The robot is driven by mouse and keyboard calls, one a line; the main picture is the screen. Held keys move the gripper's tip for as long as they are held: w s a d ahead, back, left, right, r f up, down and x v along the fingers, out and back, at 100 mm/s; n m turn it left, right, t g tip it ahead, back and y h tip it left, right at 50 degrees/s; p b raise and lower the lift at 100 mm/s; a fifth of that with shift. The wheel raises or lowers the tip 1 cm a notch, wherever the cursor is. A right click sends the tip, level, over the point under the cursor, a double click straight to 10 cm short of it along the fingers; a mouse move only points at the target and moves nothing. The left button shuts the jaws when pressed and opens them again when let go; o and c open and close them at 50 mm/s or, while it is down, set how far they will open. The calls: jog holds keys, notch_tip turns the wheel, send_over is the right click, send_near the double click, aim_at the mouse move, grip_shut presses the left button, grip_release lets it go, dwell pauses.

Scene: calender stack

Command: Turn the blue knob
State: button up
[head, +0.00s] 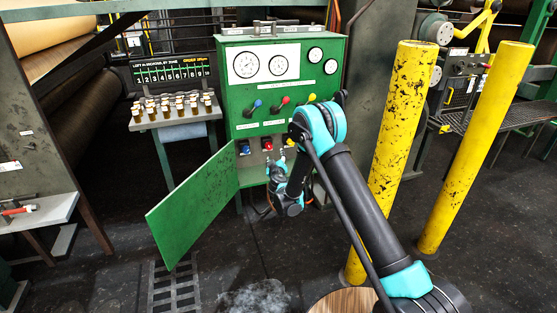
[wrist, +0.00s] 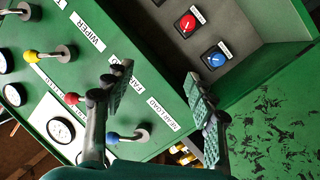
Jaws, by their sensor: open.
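The blue knob (head: 244,148) is at the left of a row of small knobs in the open lower compartment of the green cabinet (head: 235,85). In the wrist view the blue knob (wrist: 215,60) sits on a grey panel, beyond and to the right of my fingertips. My gripper (head: 278,163) is in front of the compartment, right of and below the blue knob in the head view. In the wrist view my gripper (wrist: 158,78) has its fingers wide apart with nothing between them. It appears apart from the knob.
A red knob (head: 267,144) is beside the blue one. Blue (head: 258,103), red (head: 285,99) and yellow (head: 312,96) ball levers stick out above. The green door (head: 195,208) hangs open at left. Yellow posts (head: 400,125) stand at right.

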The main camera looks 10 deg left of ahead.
jog(key=shift+s+d+r+h, duration=0.15)
jog(key=shift+d+r, duration=0.2)
jog(key=shift+d, duration=0.15)
jog(key=shift+s+d+r+h, duration=0.15)
jog(key=shift+d+r, duration=0.15)
jog(key=shift+d, duration=0.2)
jog(key=s+d+r+m+g+h, duration=0.1)
jog(key=s+d+r+m+h, duration=0.3)
jog(key=d, duration=0.7)
jog(key=d+r+m+g+h, duration=0.1)
jog(key=d+r+g, duration=0.1)
jog(key=d+r, duration=0.65)
jog(key=s+d+m+g+h, duration=0.2)
jog(key=s+d+m+g, duration=0.15)
jog(key=s+d, duration=1.1)
jog(key=s+d+f+g+y, duration=0.1)
jog(key=s+d+f+g, duration=0.1)
jog(key=s, duration=0.8)
jog(key=s+d+f+m+g+y, duration=0.1)
jog(key=s+d+f, duration=0.1)
jog(key=s, duration=0.7)
jog(key=s+d+f+g+y, duration=0.1)
jog(key=s+d+f+g, duration=0.1)
jog(key=s, duration=0.8)
jog(key=shift+s+d+g, duration=0.35)
jog(key=shift+d, duration=0.4)
jog(key=shift+m, duration=0.25)
